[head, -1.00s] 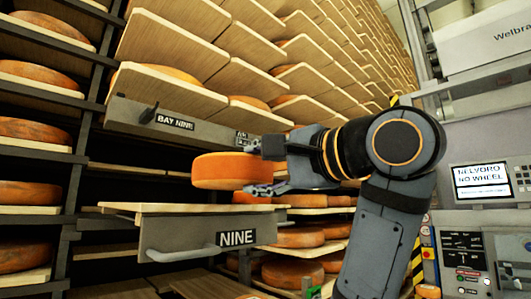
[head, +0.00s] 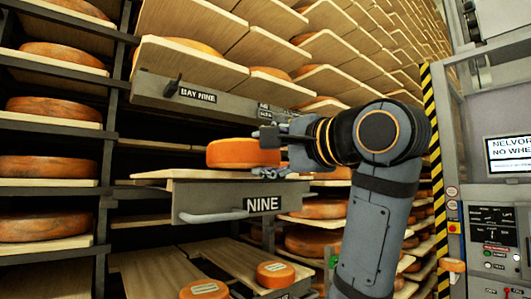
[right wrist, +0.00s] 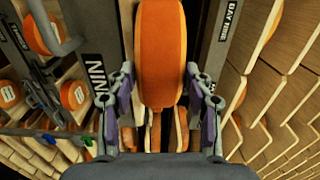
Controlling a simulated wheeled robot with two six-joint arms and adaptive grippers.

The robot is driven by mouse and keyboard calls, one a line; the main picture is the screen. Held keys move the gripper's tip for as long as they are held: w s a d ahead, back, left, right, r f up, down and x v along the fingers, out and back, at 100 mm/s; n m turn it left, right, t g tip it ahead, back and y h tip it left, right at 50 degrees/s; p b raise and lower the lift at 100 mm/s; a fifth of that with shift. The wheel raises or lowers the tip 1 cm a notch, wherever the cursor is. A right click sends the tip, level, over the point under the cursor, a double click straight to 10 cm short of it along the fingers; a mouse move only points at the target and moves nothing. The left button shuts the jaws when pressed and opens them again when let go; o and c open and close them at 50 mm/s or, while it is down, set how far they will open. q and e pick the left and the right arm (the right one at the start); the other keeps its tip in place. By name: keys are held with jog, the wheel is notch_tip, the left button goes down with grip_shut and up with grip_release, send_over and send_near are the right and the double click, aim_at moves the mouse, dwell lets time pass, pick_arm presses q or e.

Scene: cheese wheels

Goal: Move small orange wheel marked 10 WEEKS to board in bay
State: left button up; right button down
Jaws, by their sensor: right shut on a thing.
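My right gripper (head: 272,155) is shut on an orange cheese wheel (head: 243,153), with a finger on each side of it in the right wrist view (right wrist: 160,50). No marking on this wheel can be read. The wheel hangs level, just above or at the back of a pale board (head: 160,174) over the grey front marked NINE (head: 225,204). I cannot tell whether it touches the board. The bay nine opening lies between this front and the BAY NINE beam (head: 185,93). My left gripper is not in view.
Two small labelled orange wheels (head: 276,273) (head: 204,290) sit on lower boards. Racks of large wheels (head: 47,167) stand at the left. The grey handle (head: 212,217) juts out from the front. A machine with a screen (head: 510,153) stands at the right.

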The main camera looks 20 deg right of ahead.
jog(key=shift+s, duration=0.1)
dwell(0.6)
jog(key=c, duration=0.8)
grip_release()
jog(key=o, duration=0.3)
jog(key=shift+s, duration=0.15)
jog(key=shift+o, duration=0.2)
jog(key=shift+f, duration=0.2)
jog(key=v, duration=0.7)
jog(key=shift+s, duration=0.15)
jog(key=shift+r, duration=0.15)
